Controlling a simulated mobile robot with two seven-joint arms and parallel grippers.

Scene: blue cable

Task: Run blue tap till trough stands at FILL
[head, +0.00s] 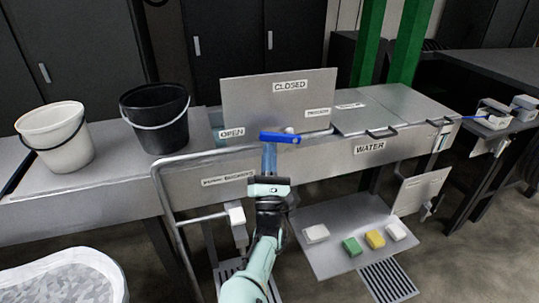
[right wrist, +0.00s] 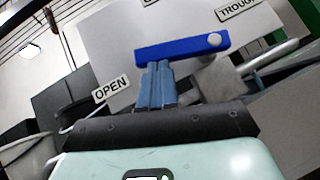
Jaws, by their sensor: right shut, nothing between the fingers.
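The blue tap handle (head: 280,137) lies nearly level in front of an upright grey panel (head: 260,97) marked OPEN, CLOSED and TROUGH. Its long end points left, toward the OPEN label (head: 231,133); a pale round knob is near its right end. My right gripper (head: 269,150) is shut and empty, its blue fingertips right at the handle's underside. In the right wrist view the fingertips (right wrist: 157,68) meet or nearly meet the handle (right wrist: 182,49); contact is unclear. The long steel trough (head: 330,160) carries a WATER label. No FILL mark is readable. My left gripper is out of view.
A white bucket (head: 55,138) and a black bucket (head: 157,118) stand on the left of the counter. A bent metal rail (head: 165,200) crosses in front. A low shelf (head: 340,240) holds several sponges or blocks. A white tub (head: 60,278) is at lower left.

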